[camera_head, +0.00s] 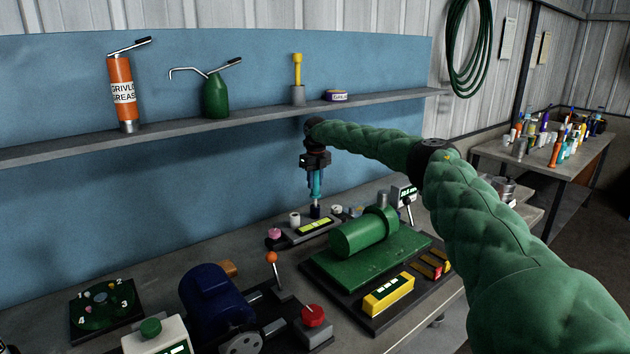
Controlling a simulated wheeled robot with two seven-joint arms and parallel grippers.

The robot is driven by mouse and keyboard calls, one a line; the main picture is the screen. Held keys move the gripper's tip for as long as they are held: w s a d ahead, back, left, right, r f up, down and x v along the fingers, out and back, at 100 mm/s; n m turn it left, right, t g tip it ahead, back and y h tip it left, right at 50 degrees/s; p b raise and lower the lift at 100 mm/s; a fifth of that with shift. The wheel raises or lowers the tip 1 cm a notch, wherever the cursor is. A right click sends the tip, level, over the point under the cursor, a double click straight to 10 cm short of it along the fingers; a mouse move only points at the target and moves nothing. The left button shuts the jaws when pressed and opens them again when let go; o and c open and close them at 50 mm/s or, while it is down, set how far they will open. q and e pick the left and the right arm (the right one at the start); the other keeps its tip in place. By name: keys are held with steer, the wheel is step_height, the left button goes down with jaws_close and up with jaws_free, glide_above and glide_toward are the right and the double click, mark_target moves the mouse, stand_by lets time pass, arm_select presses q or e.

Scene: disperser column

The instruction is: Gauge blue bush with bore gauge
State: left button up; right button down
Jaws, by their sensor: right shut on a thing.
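My right gripper (315,172) is shut on a slim teal tool with a dark lower end, which looks like the bore gauge (315,187). It hangs upright, its lower end just over or touching the far side of a small dark stand (306,231) with a yellow-green strip. I cannot tell if the tip is in a bush. A pink piece (275,234) sits at the stand's left end and a pale round piece (295,218) at its back. I cannot make out a blue bush; it may be hidden by the tool's end. My left gripper is out of view.
A green cylinder machine (362,235) on a dark base stands to the right. A blue motor (212,296) and an orange-knobbed lever (271,257) are in front. A numbered green dial (105,298) lies left. A shelf (220,121) runs along the blue back panel.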

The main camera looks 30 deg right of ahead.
mark_target(315, 171)
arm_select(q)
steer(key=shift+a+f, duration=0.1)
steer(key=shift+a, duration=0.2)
arm_select(e)
steer(key=shift+f, duration=0.5)
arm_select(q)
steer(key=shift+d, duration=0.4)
arm_select(e)
steer(key=shift+f, duration=0.15)
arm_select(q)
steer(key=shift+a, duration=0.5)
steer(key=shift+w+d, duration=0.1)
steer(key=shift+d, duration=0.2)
